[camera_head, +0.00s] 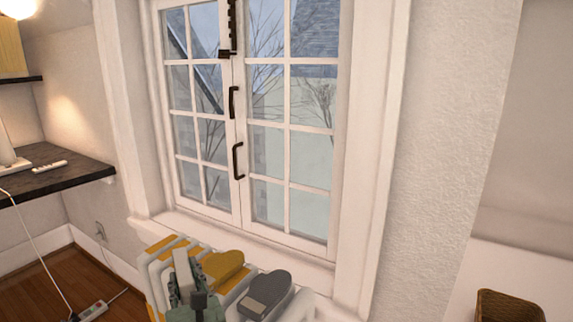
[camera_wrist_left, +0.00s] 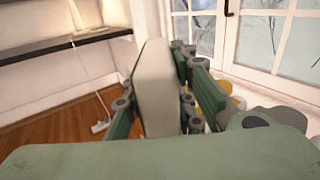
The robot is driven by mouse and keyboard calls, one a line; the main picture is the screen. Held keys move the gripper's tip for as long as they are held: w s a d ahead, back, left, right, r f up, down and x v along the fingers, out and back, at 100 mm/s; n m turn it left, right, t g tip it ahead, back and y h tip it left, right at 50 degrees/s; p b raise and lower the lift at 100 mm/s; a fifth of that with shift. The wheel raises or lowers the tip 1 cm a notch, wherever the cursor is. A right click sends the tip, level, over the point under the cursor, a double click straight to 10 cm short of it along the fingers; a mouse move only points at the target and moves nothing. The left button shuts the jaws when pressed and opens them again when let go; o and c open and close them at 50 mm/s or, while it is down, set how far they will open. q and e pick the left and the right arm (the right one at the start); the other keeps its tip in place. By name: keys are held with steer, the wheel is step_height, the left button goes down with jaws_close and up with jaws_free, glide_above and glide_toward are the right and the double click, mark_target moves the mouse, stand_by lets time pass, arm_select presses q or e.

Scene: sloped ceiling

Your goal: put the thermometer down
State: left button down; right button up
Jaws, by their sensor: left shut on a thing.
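My left gripper (camera_head: 193,300) is low in the head view, in front of the window. It is shut on a pale grey slab, the thermometer (camera_head: 181,266), which stands upright between its fingers. In the left wrist view the thermometer (camera_wrist_left: 157,88) is a plain, rounded block, gripped from both sides by the green-grey fingers (camera_wrist_left: 158,108). Its face and far end cannot be made out. No contact between it and a surface can be seen. My right gripper is not in view.
Below the window stands a white and yellow slatted thing (camera_head: 157,262) with a yellow rounded piece (camera_head: 222,266) and a grey one (camera_head: 266,292) close by the gripper. A dark shelf (camera_head: 75,178) is at left, a wicker basket (camera_head: 508,306) at lower right. A power strip (camera_head: 93,311) lies on the floor.

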arm_select(q)
steer(key=s+d+f+m+t+h, duration=0.2)
steer(key=s+f+m+h, duration=0.3)
steer(key=s+h, duration=0.55)
steer(key=s+r+y+p, duration=0.2)
steer(key=s+r+p, duration=0.7)
steer(key=r+p, duration=0.5)
steer(key=p, duration=0.3)
steer(key=shift+s+a, duration=0.2)
steer(key=shift+a, duration=0.05)
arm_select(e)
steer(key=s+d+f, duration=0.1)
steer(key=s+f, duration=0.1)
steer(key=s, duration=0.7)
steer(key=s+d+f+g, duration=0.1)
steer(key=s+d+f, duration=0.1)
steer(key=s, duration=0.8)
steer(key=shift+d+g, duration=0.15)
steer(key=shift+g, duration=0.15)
arm_select(q)
steer(key=shift+r, duration=0.1)
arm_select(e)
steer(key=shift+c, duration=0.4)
